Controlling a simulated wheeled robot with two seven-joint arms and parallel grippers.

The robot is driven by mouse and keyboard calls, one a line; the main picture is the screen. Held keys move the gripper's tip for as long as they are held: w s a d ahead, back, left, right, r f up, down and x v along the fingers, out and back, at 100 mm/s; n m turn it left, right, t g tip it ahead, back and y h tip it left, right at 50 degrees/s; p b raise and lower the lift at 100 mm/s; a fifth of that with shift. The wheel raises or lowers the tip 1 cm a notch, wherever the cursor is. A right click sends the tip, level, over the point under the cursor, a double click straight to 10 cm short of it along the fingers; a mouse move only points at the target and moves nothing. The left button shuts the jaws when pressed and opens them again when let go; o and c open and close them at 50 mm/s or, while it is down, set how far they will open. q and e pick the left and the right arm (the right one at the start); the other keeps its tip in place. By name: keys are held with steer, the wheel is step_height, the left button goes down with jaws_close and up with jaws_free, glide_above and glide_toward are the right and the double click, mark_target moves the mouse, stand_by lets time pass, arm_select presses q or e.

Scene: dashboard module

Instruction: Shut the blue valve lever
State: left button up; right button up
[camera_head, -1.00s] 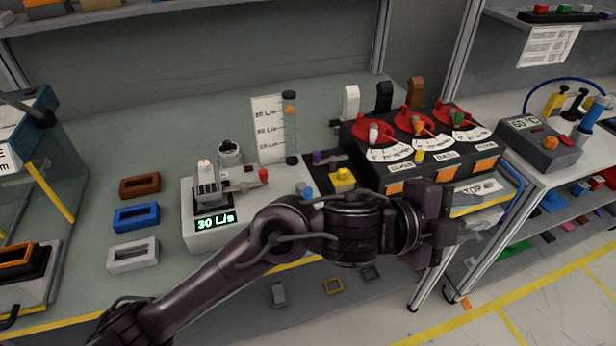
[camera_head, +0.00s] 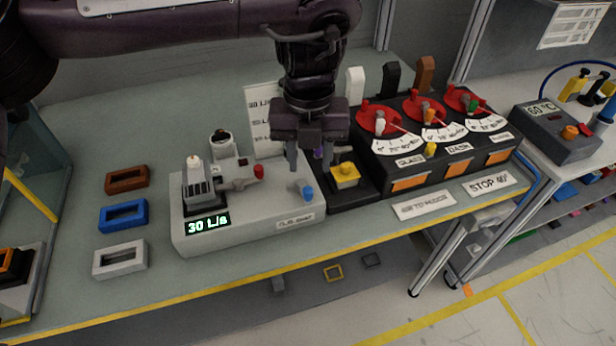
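The blue valve lever (camera_head: 305,192) is a small blue knob on a short grey arm, on top of the light grey valve box (camera_head: 250,226) near its right end. A red-tipped lever (camera_head: 258,172) sits to its left on the same box. My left gripper (camera_head: 309,167) points down just behind and above the blue lever. Its two fingers are apart with nothing held between them. My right gripper is not in view.
The display (camera_head: 207,223) reads 30 L/s. A yellow button (camera_head: 345,172) sits right of the blue lever. A black panel (camera_head: 425,140) with red dials stands further right. Brown, blue and white frames lie left on the bench, with bare bench around them.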

mark_target(308, 190)
arm_select(q)
steer(key=shift+a, duration=0.2)
step_height(308, 190, down, 7)
steer(key=shift+f+p, duration=0.2)
steer(key=shift+p, duration=0.3)
jaws_close()
